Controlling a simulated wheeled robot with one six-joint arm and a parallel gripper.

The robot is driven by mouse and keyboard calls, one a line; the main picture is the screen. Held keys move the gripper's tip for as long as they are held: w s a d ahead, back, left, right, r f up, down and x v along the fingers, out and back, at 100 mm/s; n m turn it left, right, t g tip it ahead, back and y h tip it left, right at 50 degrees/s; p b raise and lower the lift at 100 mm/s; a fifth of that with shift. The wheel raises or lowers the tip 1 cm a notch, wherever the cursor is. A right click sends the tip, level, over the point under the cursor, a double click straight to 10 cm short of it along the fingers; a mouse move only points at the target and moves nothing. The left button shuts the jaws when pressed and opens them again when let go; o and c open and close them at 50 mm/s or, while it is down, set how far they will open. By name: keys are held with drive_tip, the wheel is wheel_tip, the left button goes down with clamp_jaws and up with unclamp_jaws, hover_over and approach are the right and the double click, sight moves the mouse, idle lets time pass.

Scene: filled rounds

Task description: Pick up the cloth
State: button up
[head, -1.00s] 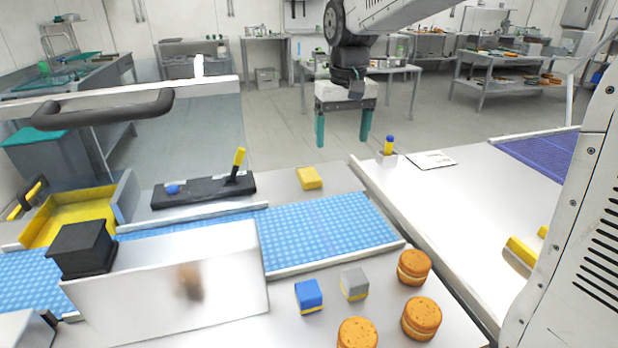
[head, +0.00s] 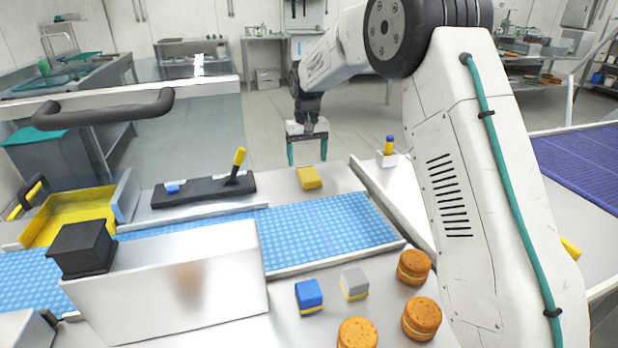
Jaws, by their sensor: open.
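The cloth looks to be the small yellow folded pad (head: 310,178) lying flat on the metal surface beyond the blue belt, right of the black control panel. My gripper (head: 307,160) hangs pointing down, its two teal fingers apart and nothing between them. In the picture it is just above and behind the yellow pad, apart from it. The exact height above the surface is hard to tell. The whole pad shows.
The black panel (head: 190,193) has an upright yellow-handled lever. A blue belt (head: 335,228) runs in front of the pad. A white holder with a yellow-and-blue item (head: 389,148) stands to the right. Blue and grey blocks and round filled biscuits (head: 414,266) lie nearer.

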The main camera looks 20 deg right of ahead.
sight(308, 173)
drive_tip(key=f, duration=0.5)
drive_tip(key=shift+d, duration=0.2)
drive_tip(key=c, duration=1.1)
drive_tip(key=shift+r, duration=0.1)
drive_tip(key=shift+r, duration=0.65)
drive_tip(key=shift+s+a+r, duration=0.1)
drive_tip(key=shift+r, duration=0.5)
drive_tip(key=shift+s+a+r, duration=0.1)
drive_tip(key=shift+r, duration=0.45)
drive_tip(key=s+a, duration=0.3)
drive_tip(key=a, duration=0.1)
drive_tip(key=s+a, duration=0.2)
drive_tip(key=a, duration=0.2)
drive_tip(key=s+a+r, duration=0.1)
drive_tip(key=s+a, duration=0.2)
drive_tip(key=a, duration=0.2)
drive_tip(key=shift+s+r, duration=0.1)
drive_tip(key=shift+s, duration=0.2)
drive_tip(key=shift+d, duration=0.1)
